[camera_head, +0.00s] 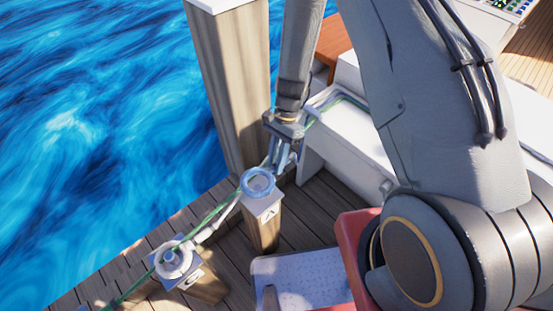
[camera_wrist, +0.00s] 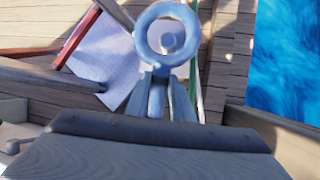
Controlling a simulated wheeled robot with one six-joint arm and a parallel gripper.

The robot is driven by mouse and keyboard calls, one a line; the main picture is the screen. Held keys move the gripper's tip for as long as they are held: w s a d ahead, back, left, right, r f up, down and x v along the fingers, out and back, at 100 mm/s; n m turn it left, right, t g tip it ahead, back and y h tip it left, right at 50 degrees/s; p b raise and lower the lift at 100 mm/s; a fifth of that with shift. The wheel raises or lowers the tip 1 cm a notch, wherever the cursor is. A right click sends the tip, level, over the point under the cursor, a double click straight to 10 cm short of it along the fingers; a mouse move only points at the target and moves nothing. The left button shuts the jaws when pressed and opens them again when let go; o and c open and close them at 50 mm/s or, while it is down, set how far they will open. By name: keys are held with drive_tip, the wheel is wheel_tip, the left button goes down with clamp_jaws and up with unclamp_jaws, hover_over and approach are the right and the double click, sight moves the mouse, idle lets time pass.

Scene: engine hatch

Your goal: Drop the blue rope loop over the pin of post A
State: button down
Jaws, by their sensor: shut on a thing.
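The blue rope loop (camera_head: 246,191) shows over the top of post A (camera_head: 262,232), a short wooden post with a letter A on its pale cap. My gripper (camera_head: 273,168) is shut on the loop's far side, and it points down from above. In the wrist view the loop (camera_wrist: 141,36) extends past my gripper's fingertips (camera_wrist: 160,78). The grey round head of the pin (camera_wrist: 168,42) shows inside the ring, close to its middle. I cannot tell whether the loop hangs above the pin or sits around it.
A second short post marked C (camera_head: 205,286) stands at lower left with a white ring on its top. A green rope (camera_head: 225,206) runs past both posts. A tall wooden pile (camera_head: 235,85) stands behind my gripper. A white boat hull (camera_head: 345,140) is at right, water at left.

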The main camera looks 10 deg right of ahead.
drive_tip(key=shift+f+b, duration=1.5)
drive_tip(key=shift+f, duration=1.15)
drive_tip(key=shift+f, duration=0.3)
drive_tip(key=c, duration=1.5)
unclamp_jaws()
drive_tip(key=shift+o, duration=0.2)
drive_tip(key=shift+w+r, duration=0.1)
drive_tip(key=b+v, duration=0.2)
drive_tip(key=v, duration=0.5)
drive_tip(key=shift+r, duration=0.3)
drive_tip(key=shift+w+d+r, duration=0.1)
drive_tip(key=shift+d, duration=0.1)
